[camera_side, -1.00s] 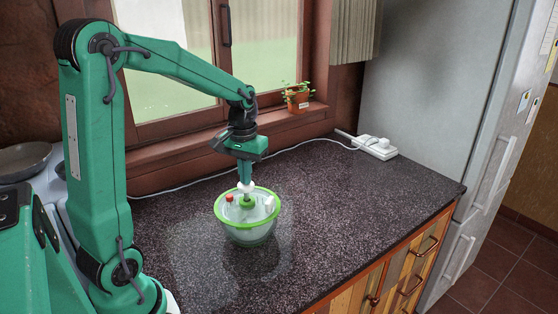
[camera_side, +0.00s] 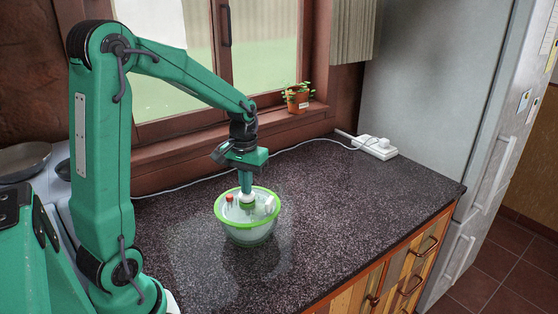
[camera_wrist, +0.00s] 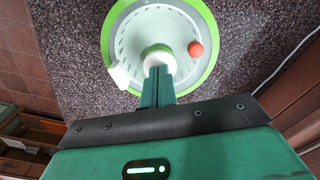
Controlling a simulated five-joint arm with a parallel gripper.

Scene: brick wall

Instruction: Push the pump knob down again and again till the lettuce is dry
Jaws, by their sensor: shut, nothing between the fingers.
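The salad spinner (camera_side: 249,234) stands on the dark counter, a clear bowl with a bright green rim. It also shows in the wrist view (camera_wrist: 128,40). Its white pump knob (camera_side: 247,196) sits low at the middle of the lid and also shows in the wrist view (camera_wrist: 156,53). My gripper (camera_side: 246,189) is shut and empty, pointing down with its tips against the top of the knob; the wrist view shows the fingers (camera_wrist: 158,72) over it too. A red button (camera_wrist: 195,48) and a white tab (camera_wrist: 118,76) are on the lid. The lettuce cannot be made out.
A white power strip (camera_side: 376,147) with a cable lies at the back of the counter (camera_side: 350,205). A potted plant (camera_side: 297,101) stands on the window sill. A grey pan (camera_side: 22,158) is at the far left. The counter right of the spinner is clear.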

